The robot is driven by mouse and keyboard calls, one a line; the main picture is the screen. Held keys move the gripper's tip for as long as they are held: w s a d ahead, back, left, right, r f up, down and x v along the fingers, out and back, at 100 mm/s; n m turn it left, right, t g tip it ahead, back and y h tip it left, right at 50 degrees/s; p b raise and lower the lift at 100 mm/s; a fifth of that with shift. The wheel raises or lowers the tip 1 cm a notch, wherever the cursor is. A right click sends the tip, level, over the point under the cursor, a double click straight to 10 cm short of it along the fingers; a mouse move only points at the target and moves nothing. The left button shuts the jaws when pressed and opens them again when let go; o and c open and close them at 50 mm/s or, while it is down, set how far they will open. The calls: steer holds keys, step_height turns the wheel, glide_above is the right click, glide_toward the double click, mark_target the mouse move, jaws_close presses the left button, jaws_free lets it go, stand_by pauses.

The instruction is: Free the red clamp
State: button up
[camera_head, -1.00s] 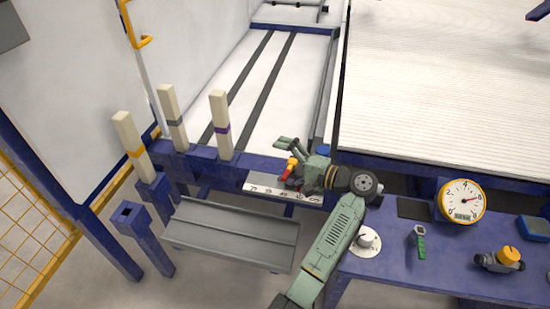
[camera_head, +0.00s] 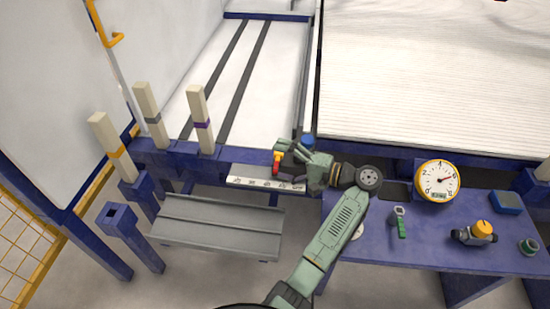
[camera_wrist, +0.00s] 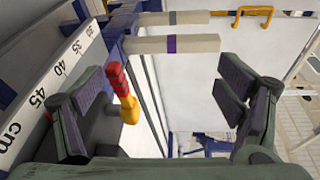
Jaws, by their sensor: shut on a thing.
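The red clamp (camera_head: 276,168), red with a yellow end, is at the blue rail, by the right end of the ruler. The exact contact and the clamp's lower part are hidden.
A white ruler (camera_head: 265,183) runs along the rail. Three pale posts, one with a purple band (camera_head: 198,115), stand to the left. A grey tray (camera_head: 215,228) lies below. A blue table (camera_head: 440,240) with a gauge (camera_head: 438,180) is at right. The corrugated bed lies behind.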

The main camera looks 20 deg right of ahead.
steer(key=d+r, duration=0.1)
steer(key=s+d+r, duration=0.1)
steer(key=shift+s+d+r, duration=0.1)
steer(key=shift+s+r, duration=0.05)
steer(key=shift+r, duration=0.15)
steer(key=c, duration=0.8)
steer(key=shift+s+d+f, duration=0.2)
steer(key=shift+s+f, duration=0.1)
steer(key=shift+f, duration=0.1)
steer(key=shift+a+f+p, duration=0.1)
steer(key=shift+p, duration=0.3)
